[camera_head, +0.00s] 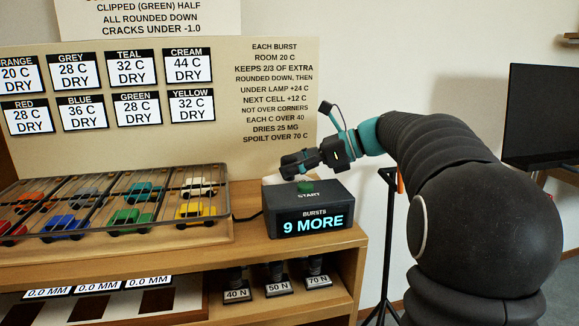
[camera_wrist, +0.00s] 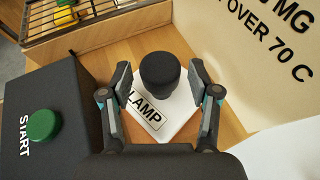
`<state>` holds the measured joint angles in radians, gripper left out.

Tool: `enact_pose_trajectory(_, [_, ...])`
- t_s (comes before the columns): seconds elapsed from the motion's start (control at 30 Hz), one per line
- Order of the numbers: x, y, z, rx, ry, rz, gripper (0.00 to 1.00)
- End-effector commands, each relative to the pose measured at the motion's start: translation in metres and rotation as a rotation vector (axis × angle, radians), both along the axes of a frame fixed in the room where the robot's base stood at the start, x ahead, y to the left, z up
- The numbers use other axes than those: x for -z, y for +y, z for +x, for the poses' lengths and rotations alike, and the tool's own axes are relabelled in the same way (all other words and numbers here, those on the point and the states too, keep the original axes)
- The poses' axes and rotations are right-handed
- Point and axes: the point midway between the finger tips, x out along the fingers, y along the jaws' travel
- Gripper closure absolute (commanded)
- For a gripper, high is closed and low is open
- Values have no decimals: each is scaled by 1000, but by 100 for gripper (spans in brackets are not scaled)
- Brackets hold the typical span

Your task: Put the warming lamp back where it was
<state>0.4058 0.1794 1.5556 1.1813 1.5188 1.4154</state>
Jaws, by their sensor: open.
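A black round-topped knob (camera_wrist: 159,73), which appears to be the warming lamp, stands upright on a white plate (camera_wrist: 182,122) labelled LAMP in the wrist view. My gripper (camera_wrist: 160,80) is open, with one finger on each side of the knob and a visible gap to each. In the head view my gripper (camera_head: 290,168) is low behind the dark START box (camera_head: 312,208). There the knob is hidden and only a bit of the white plate shows.
The START box carries a green button (camera_wrist: 43,125) and reads 9 MORE. A wire rack (camera_head: 110,200) over several toy cars is at the left. A board (camera_head: 230,130) with text and labels stands behind. Force blocks (camera_head: 278,288) sit on the lower shelf.

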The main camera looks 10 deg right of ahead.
Motion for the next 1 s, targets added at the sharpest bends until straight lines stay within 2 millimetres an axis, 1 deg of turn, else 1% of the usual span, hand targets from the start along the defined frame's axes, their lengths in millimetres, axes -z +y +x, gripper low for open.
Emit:
enact_pose_trajectory(0.03, [-5, -8, -2, 5, -2, -1, 39])
enact_pose_trajectory(0.3, [-25, -54, -21, 6, -2, -2, 39])
enact_pose_trajectory(0.5, [-38, -82, -33, 5, -1, -2, 39])
enact_pose_trajectory(0.7, [-43, -95, -39, 3, -1, 0, 39])
enact_pose_trajectory(1.0, [-43, -96, -40, 1, -1, -1, 39])
